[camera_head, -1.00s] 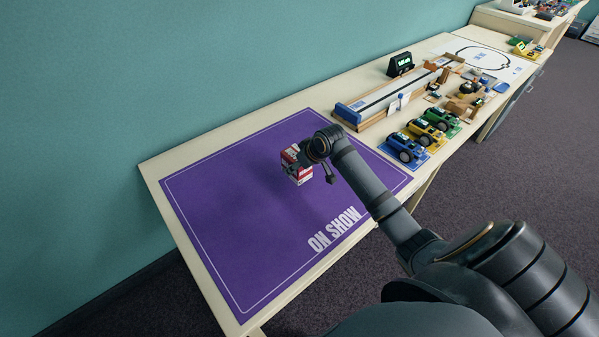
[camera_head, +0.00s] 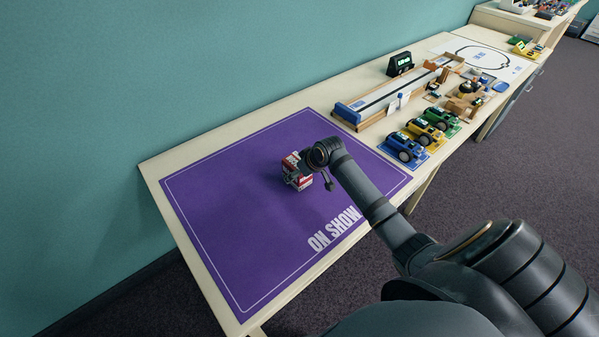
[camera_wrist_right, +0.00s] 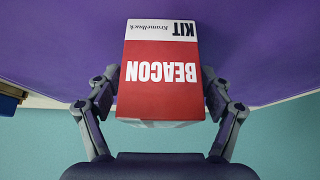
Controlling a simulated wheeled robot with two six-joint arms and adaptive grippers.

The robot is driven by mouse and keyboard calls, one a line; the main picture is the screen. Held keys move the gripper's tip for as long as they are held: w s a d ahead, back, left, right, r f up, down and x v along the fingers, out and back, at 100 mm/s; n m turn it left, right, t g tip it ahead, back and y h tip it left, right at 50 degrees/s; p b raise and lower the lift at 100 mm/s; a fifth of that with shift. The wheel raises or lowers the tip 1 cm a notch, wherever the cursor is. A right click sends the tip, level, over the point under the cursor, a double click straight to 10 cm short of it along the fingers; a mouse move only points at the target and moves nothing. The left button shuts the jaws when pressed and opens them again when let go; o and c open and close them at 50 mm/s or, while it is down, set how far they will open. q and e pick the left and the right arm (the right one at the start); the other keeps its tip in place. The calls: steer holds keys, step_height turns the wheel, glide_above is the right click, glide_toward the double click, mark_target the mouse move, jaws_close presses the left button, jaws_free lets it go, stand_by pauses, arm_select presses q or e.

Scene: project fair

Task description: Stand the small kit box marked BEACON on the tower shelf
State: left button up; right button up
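The small kit box marked BEACON (camera_head: 293,168) is red and white, above or on the purple mat in the head view. The right wrist view shows its BEACON face (camera_wrist_right: 160,82), with the lettering upside down in that picture. I cannot tell whether the box touches the mat. My left gripper is in neither view. I cannot make out a tower shelf.
The purple ON SHOW mat (camera_head: 230,210) is otherwise bare. To its right stand a wooden track (camera_head: 395,93), a dark display (camera_head: 400,63) and blue, yellow and green toy cars (camera_head: 425,134). A teal wall (camera_head: 150,70) runs behind the table.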

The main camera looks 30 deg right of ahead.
steer(key=shift+r, duration=0.2)
steer(key=a+p+v, duration=0.1)
steer(key=v, duration=1)
steer(key=shift+s+d+r, duration=0.3)
steer(key=shift+d+r, duration=0.05)
steer(key=shift+d, duration=0.15)
